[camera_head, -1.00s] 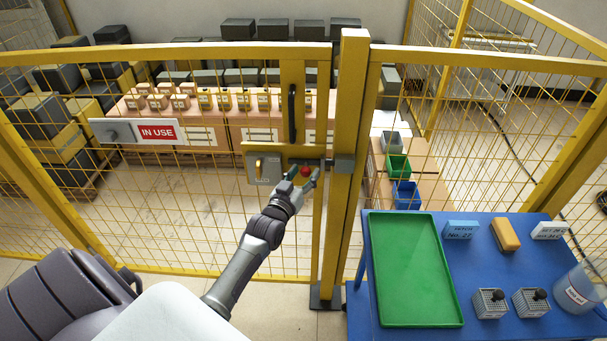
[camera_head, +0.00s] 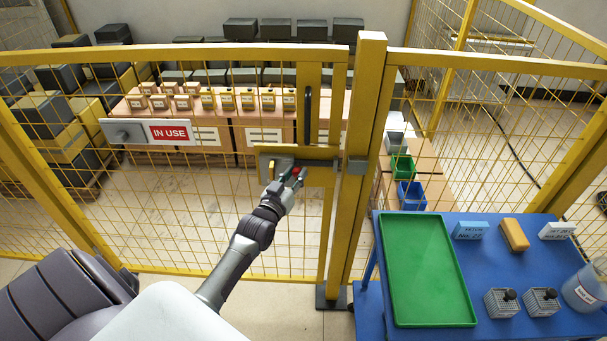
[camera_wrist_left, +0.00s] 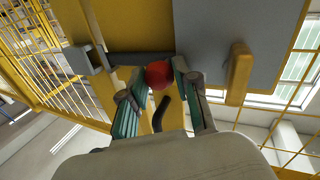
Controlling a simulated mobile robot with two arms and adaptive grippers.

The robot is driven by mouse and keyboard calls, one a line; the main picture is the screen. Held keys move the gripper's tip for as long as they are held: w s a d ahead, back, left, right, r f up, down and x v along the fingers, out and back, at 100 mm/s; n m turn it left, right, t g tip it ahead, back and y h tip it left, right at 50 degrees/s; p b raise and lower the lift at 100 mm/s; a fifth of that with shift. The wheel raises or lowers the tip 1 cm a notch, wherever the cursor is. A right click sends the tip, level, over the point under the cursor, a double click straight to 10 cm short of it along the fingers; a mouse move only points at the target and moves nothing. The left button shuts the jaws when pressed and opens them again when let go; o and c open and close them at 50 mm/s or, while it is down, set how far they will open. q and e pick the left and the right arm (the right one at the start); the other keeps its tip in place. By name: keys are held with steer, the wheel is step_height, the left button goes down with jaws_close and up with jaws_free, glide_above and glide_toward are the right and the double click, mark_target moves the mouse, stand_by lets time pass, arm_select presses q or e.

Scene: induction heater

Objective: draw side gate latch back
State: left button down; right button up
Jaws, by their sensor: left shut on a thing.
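The latch is a grey sliding bolt (camera_head: 322,163) on a yellow plate on the side gate. Its red knob (camera_head: 297,171) also shows in the left wrist view (camera_wrist_left: 159,74). My left gripper (camera_head: 292,178) is shut on this knob, with one finger on each side of it in the wrist view. The grey keeper (camera_head: 357,166) is on the post to the right; it is at the left of the wrist view (camera_wrist_left: 88,60). The bolt's end appears to stand just short of the keeper. My right gripper is not in view.
A grey lock plate with a yellow handle (camera_head: 271,170) is left of the knob. A black pull handle (camera_head: 308,115) is above. A blue table (camera_head: 485,270) with a green tray (camera_head: 425,270) stands at the right, outside the fence. An IN USE sign (camera_head: 172,133) hangs left.

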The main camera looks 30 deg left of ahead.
arm_select(q)
steer(key=shift+a, duration=0.1)
steer(key=c, duration=1.2)
jaws_free()
steer(key=shift+a, duration=0.15)
steer(key=o, duration=0.3)
steer(key=shift+s+a, duration=0.1)
steer(key=shift+o, duration=0.3)
steer(key=shift+d, duration=0.2)
steer(key=s+d, duration=0.2)
steer(key=s, duration=1)
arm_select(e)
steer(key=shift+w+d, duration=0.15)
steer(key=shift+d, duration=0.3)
arm_select(q)
steer(key=shift+w+a, duration=0.1)
